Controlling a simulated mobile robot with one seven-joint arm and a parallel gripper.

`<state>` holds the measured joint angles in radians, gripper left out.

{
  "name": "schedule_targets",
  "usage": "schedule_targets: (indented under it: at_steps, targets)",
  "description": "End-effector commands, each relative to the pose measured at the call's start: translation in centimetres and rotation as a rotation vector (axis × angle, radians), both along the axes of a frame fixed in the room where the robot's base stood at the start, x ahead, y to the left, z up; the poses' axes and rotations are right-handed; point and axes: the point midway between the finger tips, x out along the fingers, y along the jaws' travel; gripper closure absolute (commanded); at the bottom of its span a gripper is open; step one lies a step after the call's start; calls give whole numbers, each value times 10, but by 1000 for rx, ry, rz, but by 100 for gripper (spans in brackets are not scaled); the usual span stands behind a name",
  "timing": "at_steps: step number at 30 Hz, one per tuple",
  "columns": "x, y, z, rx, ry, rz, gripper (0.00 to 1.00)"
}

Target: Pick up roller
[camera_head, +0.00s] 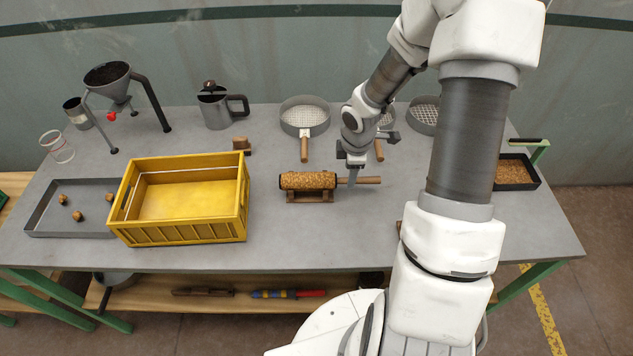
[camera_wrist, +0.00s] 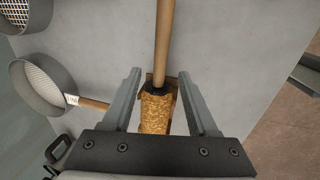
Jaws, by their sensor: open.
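The roller (camera_head: 308,181) has a gold-brown textured drum and a wooden handle (camera_head: 360,180) pointing right. Its drum lies on a small wooden stand (camera_head: 310,197) in the middle of the table. My gripper (camera_head: 351,178) is over the handle side, just right of the drum. In the wrist view my gripper (camera_wrist: 158,86) is open, with one finger on each side of the roller (camera_wrist: 157,115). The handle runs out past the fingertips. Gaps show between fingers and roller, and I cannot tell the exact height.
A yellow crate (camera_head: 176,236) stands left of the roller. Behind are sieves (camera_head: 305,112), a grey jug (camera_head: 216,110) and a funnel on a stand (camera_head: 108,76). A grey tray (camera_head: 50,222) lies far left. A granule-filled tray (camera_head: 513,174) is at the right. Bare table lies in front of the roller.

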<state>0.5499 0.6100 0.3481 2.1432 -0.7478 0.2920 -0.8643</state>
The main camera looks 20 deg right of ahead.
Motion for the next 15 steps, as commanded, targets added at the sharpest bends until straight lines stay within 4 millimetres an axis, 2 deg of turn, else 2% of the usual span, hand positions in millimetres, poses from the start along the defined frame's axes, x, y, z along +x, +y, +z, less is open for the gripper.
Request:
schedule_targets:
  at_steps: [3, 6, 14, 15]
  targets:
    - [3, -2, -23, 2, 3, 1, 41]
    - [6, -3, -35, 1, 1, 2, 41]
    - [7, -3, -36, 1, -1, 0, 41]
    - [7, -3, -36, 1, -1, 0, 48]
